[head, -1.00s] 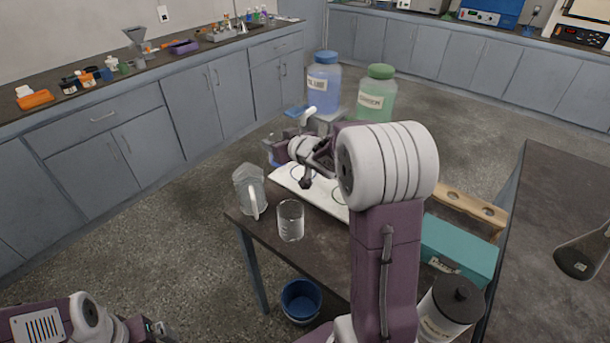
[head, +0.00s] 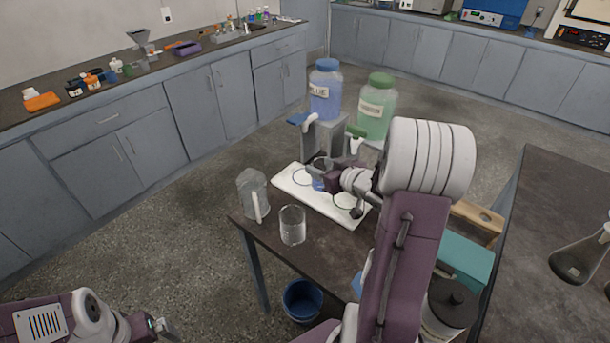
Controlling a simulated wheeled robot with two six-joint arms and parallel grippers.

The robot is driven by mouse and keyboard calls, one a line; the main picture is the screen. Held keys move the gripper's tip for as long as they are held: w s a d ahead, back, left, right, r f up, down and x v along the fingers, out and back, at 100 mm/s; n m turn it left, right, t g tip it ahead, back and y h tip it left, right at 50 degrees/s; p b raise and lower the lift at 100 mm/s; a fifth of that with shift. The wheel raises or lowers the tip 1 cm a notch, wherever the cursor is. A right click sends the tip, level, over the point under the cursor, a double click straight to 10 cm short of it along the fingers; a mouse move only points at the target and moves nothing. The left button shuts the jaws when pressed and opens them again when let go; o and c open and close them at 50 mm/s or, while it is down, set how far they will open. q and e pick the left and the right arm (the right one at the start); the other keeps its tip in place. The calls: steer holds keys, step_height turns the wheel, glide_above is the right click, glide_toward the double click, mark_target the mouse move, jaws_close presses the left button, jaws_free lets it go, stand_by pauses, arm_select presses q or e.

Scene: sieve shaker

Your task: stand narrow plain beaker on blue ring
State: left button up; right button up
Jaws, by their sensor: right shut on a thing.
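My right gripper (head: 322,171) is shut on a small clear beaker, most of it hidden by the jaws. A blue patch (head: 319,184) shows at the beaker's low end, over the middle of the white board (head: 283,182). I cannot tell whether this is blue liquid or the ring, nor whether the beaker touches the board. A dark ring outline (head: 302,178) shows left of the beaker, and another (head: 346,201) right of it. Their colours are hard to tell. My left gripper (head: 165,328) is at the bottom left, far from the board; its jaws are too small to read.
A clear jug (head: 252,190) and a wider marked beaker (head: 292,226) stand at the table's front left. Behind the board is a grey stand (head: 327,140) with blue-handled and green-handled taps, under blue (head: 325,92) and green (head: 376,108) jars. A teal box (head: 465,258) stands right.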

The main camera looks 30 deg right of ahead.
steer(key=shift+s+d+r+m+h, duration=0.1)
steer(key=shift+s+d+m+h, duration=0.1)
steer(key=shift+d, duration=0.3)
steer(key=shift+s+d+r+m+h, duration=0.1)
steer(key=shift+s+d+h, duration=0.1)
steer(key=shift+d, duration=0.3)
steer(key=x, duration=0.4)
steer(key=b+x, duration=0.1)
steer(key=x, duration=0.3)
steer(key=f+b+x, duration=0.1)
steer(key=x, duration=0.3)
steer(key=shift+f, duration=0.2)
steer(key=shift+w+f, duration=0.6)
steer(key=shift+w, duration=0.15)
steer(key=shift+w+f, duration=0.6)
steer(key=shift+w, duration=0.2)
steer(key=shift+r, duration=0.1)
steer(key=shift+s, duration=0.1)
steer(key=shift+f+b, duration=0.2)
steer(key=shift+b, duration=0.2)
steer(key=o, duration=1.4)
steer(key=shift+o, duration=0.2)
